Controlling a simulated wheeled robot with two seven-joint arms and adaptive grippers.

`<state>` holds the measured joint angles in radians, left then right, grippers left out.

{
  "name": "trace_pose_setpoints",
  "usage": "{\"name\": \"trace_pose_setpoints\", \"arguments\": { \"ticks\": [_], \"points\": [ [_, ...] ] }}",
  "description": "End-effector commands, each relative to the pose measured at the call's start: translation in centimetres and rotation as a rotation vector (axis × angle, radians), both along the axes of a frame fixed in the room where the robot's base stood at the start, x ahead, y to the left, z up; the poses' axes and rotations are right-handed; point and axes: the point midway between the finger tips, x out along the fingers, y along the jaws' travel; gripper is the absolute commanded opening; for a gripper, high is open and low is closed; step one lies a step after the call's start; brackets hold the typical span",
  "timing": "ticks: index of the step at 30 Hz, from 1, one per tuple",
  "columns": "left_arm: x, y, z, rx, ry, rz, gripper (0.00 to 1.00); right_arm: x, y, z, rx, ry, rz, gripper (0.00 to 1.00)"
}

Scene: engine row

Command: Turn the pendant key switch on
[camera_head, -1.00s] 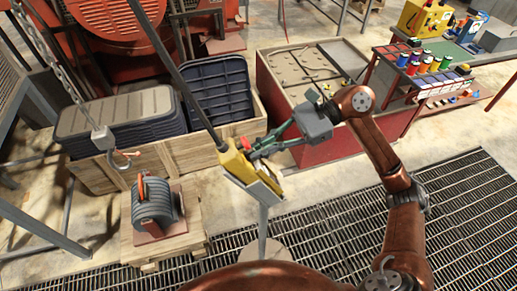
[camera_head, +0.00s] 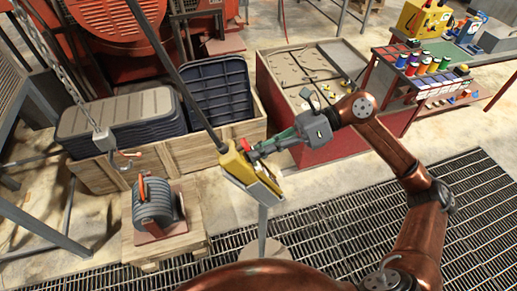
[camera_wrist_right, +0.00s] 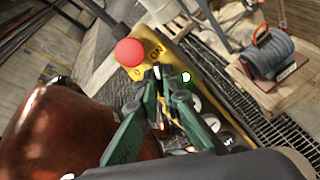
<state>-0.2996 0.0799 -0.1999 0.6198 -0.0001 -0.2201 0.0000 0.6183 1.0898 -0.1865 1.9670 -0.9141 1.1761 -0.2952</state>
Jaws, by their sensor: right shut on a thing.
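The yellow pendant (camera_head: 236,168) hangs from a dark pole and is tilted, above a grey stand. My right gripper (camera_head: 256,152) reaches it from the right, with its green fingers at the pendant's face. In the right wrist view, the pendant (camera_wrist_right: 178,58) has a red button (camera_wrist_right: 130,52) and the marks "0" and "ON". The fingertips (camera_wrist_right: 158,84) are close together just below these marks, shut on what looks like the small key of the switch. The fingers hide most of the key, so its exact angle cannot be told. My left gripper is not in view.
A wooden crate (camera_head: 160,160) with dark trays stands behind the pendant. A red cabinet (camera_head: 335,151) stands behind my right arm. Floor grating (camera_head: 350,225) lies in front.

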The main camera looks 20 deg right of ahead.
Motion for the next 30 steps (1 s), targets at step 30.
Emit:
{"name": "trace_pose_setpoints", "arguments": {
  "ticks": [30],
  "points": [
    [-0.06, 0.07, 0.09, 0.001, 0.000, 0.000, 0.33, 0.01, 0.00, 0.02, -0.001, 0.019, -0.009, 0.25]
  ]
}}
